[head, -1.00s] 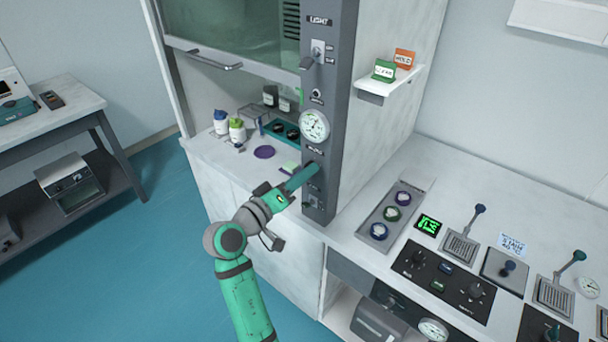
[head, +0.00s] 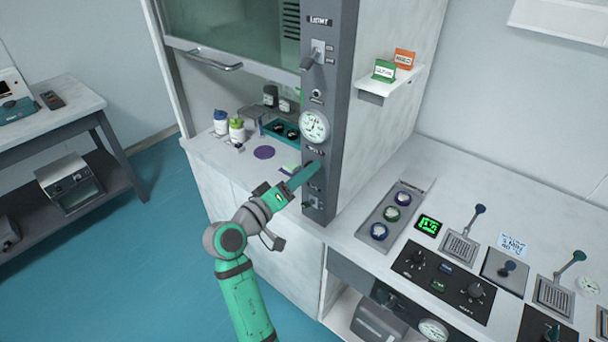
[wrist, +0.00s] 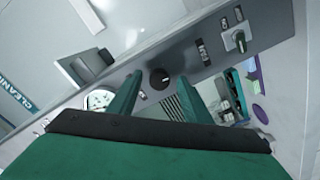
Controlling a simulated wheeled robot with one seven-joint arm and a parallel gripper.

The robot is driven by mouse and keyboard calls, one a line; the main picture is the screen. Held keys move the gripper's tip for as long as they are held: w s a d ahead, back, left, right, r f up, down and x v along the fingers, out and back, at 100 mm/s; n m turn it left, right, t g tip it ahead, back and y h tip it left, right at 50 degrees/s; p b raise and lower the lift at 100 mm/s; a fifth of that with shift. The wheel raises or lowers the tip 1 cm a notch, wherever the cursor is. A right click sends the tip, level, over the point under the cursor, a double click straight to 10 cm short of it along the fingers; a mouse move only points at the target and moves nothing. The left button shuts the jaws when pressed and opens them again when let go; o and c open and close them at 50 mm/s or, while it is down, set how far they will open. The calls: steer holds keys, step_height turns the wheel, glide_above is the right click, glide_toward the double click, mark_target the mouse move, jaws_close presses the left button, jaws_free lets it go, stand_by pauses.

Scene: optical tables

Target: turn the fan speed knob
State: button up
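A round black knob (wrist: 160,78) with a pale mark shows on the grey panel in the wrist view; I take it as the fan speed knob, though its label is unreadable. My gripper (wrist: 159,77) is open, one green finger on each side of the knob. Whether either finger touches it I cannot tell. In the head view my gripper (head: 313,171) reaches the grey control column (head: 338,130) just below a round white gauge (head: 314,126). There the gripper hides the knob.
A small green-tipped switch (head: 311,203) sits lower on the column; it also shows in the wrist view (wrist: 239,41). A lever switch (head: 313,56) is higher up. Bottles (head: 237,129) and a teal tray (head: 282,130) stand in the hood at left. A small shelf (head: 388,86) juts out at right.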

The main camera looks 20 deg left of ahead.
steer(key=v, duration=1.1)
steer(key=shift+w, duration=0.1)
